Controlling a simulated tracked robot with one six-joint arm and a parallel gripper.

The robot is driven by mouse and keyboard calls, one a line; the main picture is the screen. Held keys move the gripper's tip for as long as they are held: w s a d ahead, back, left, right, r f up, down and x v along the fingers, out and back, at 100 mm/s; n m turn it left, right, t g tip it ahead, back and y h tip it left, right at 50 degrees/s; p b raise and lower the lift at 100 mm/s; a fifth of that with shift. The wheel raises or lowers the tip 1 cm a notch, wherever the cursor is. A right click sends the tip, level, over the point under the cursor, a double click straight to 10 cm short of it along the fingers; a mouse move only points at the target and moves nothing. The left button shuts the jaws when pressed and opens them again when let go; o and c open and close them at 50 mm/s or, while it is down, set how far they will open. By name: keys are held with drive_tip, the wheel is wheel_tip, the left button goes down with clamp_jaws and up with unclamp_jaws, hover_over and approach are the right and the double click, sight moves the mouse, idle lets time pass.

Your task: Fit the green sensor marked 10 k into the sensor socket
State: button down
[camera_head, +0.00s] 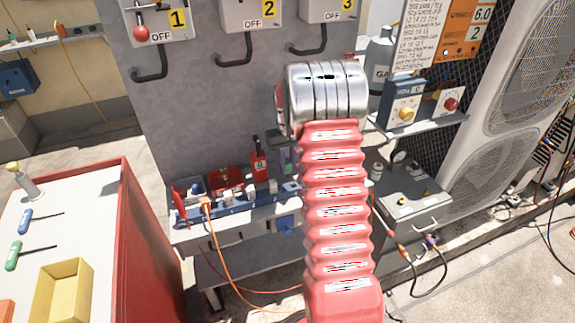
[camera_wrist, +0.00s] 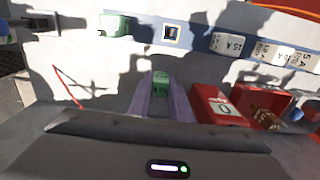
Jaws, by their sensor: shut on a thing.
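In the wrist view my gripper (camera_wrist: 160,92) has its two purple fingers on either side of a small green block, the sensor (camera_wrist: 161,78). It is shut on this sensor; its marking is too small to read. A square opening with a pale rim, apparently the sensor socket (camera_wrist: 171,35), lies in the blue rail beyond the fingertips, slightly to the right. The sensor appears apart from it. Another green block (camera_wrist: 113,26) sits farther left along the rail. In the head view my arm hides the sensor and most of the gripper.
White blocks marked 15 A (camera_wrist: 228,43) sit along the rail to the right. A red block marked 0 (camera_wrist: 222,106) and a red bin (camera_wrist: 268,108) stand close right of my fingers. An orange cable (camera_head: 216,245) hangs from the shelf's left part.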

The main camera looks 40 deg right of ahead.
sight(287, 163)
drive_tip(key=c, duration=1.6)
unclamp_jaws()
drive_tip(key=shift+f, duration=0.1)
wheel_tip(287, 163, up, 12)
drive_tip(key=shift+r, duration=0.1)
